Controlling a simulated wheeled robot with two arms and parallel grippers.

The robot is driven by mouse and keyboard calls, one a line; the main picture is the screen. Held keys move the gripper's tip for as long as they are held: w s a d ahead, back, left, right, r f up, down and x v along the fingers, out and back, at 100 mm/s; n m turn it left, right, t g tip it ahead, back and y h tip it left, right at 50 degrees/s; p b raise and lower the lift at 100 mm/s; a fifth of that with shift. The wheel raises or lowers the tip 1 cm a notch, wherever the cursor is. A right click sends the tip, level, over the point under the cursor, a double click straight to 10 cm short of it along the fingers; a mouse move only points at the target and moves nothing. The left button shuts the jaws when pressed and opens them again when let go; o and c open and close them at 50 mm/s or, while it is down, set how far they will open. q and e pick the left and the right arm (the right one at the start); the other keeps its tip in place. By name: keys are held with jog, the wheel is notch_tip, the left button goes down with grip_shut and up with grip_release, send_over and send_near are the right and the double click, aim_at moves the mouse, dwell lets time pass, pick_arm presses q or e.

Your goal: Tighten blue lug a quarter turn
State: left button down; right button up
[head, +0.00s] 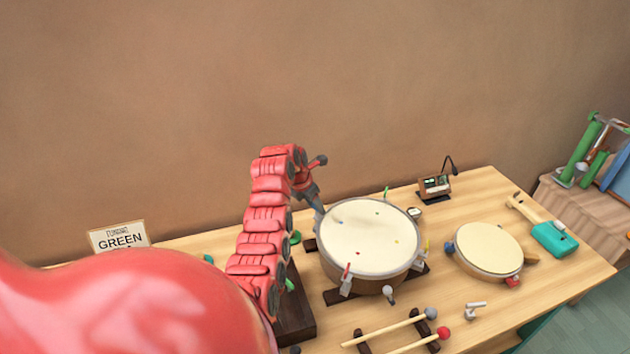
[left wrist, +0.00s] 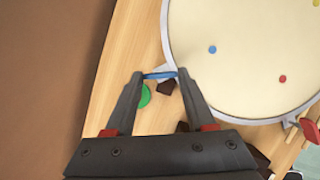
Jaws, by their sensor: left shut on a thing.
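A large round drum (head: 368,238) with a pale skin and wooden shell stands on dark supports on the table. Small coloured dots mark its skin, and several coloured lugs stand around its rim. My left gripper (head: 319,211) is at the drum's back left edge in the head view. In the left wrist view, my left gripper (left wrist: 157,82) is shut on the blue lug (left wrist: 160,75), a thin blue bar across the fingertips beside the rim. The drum skin (left wrist: 250,50) with its blue dot is just right of it. The head view does not clearly show the blue lug. My right gripper is not in view.
A smaller drum (head: 488,247) sits to the right on the wooden table (head: 455,292). Mallets (head: 400,330) rest on dark holders in front. A small device (head: 434,186) stands behind. A teal-headed object (head: 553,239) lies far right, and a sign (head: 118,237) stands at left.

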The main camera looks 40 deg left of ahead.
pick_arm(q)
jog(key=shift+a+m+g+h+b, duration=0.15)
jog(key=shift+m+h+b, duration=0.4)
jog(key=shift+m, duration=0.7)
jog(key=shift+m+g+h+b, duration=0.25)
jog(key=shift+m+h+b, duration=0.3)
jog(key=shift+m, duration=0.7)
jog(key=shift+a+m, duration=0.1)
jog(key=shift+m, duration=0.2)
jog(key=shift+c, duration=1.2)
grip_release()
